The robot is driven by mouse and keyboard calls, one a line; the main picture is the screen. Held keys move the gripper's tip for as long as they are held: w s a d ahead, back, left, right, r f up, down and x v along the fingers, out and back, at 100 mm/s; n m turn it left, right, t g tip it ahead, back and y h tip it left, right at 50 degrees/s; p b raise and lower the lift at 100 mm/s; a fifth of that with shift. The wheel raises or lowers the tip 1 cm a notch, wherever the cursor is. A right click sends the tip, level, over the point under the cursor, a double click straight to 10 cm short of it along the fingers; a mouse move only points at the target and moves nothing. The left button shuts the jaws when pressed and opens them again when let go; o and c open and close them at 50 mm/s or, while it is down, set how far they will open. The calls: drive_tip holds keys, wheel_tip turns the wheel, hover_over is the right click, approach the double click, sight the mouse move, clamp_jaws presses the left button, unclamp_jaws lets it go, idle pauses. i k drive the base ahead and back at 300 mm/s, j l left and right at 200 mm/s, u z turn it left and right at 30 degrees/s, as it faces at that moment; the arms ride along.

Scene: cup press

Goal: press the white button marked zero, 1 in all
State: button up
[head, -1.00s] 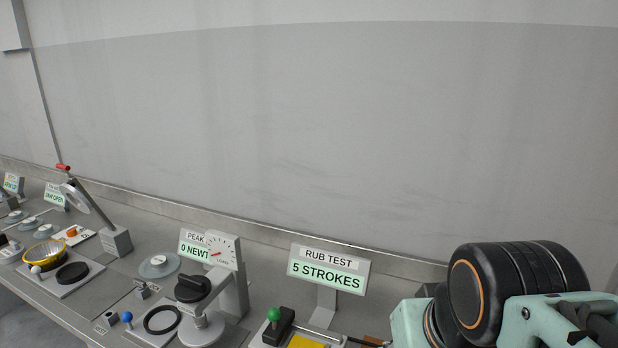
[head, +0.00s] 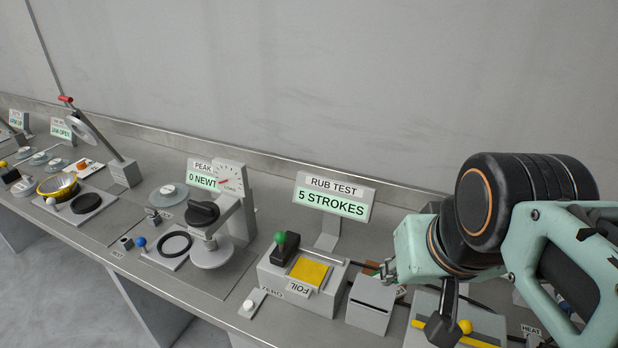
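The zero button (head: 249,304) is a small white cap on a small grey box near the front edge of the bench, in the lower middle of the head view. The ZERO label (head: 271,294) lies just behind and to the right of it. My arm comes in from the right. What shows of my gripper (head: 388,271) is a small grey metal part at the left end of the arm, right of the button and well apart from it. The rest of the gripper is hidden by the arm, so its opening does not show.
The rub test box (head: 300,275) with a green knob and yellow pad stands between button and arm. The press with its dial (head: 230,180) stands left of it. A grey block (head: 371,303) sits below my gripper.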

sight(248, 305)
drive_tip(key=u, duration=1.15)
drive_tip(key=j+z, duration=0.2)
drive_tip(key=i+j+z, duration=0.2)
drive_tip(key=j, duration=0.15)
drive_tip(key=k, duration=0.1)
